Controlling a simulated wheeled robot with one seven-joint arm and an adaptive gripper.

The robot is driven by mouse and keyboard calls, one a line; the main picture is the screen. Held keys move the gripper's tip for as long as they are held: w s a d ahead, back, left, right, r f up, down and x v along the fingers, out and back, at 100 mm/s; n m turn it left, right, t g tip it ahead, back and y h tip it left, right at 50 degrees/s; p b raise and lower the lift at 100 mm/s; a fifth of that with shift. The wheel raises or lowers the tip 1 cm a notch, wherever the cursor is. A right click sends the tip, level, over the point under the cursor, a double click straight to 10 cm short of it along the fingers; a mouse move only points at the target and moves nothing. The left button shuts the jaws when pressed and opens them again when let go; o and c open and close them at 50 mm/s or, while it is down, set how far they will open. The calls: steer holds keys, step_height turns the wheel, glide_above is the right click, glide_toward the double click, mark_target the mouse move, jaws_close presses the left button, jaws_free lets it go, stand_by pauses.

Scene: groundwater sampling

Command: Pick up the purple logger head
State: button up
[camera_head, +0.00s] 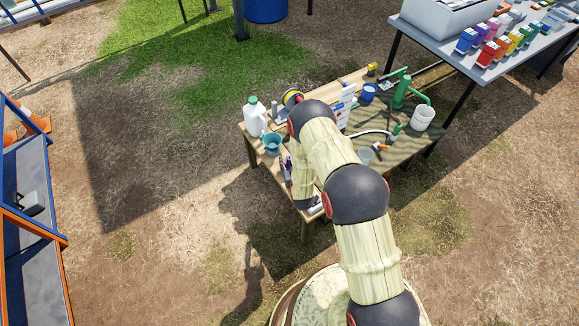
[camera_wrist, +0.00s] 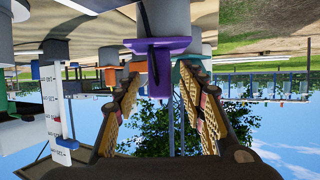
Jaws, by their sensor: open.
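The purple logger head (camera_wrist: 158,62) is in the upper middle of the wrist view, which shows the scene upside down. It has a wide flange and a narrower block, and a dark cable or strap crosses it. My gripper (camera_wrist: 160,74) is open, with one ribbed finger on each side of the narrower block. I cannot tell whether the fingers touch it. In the head view a small purple thing (camera_head: 286,163) shows at the left edge of the worktable, beside my arm; my gripper is mostly hidden there.
Orange (camera_wrist: 112,49) and teal (camera_wrist: 189,51) parts stand close behind the purple head. A white graduated scale (camera_wrist: 57,105) is at the left.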

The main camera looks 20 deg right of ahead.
steer(key=c, duration=0.3)
steer(key=c, duration=0.8)
jaws_close()
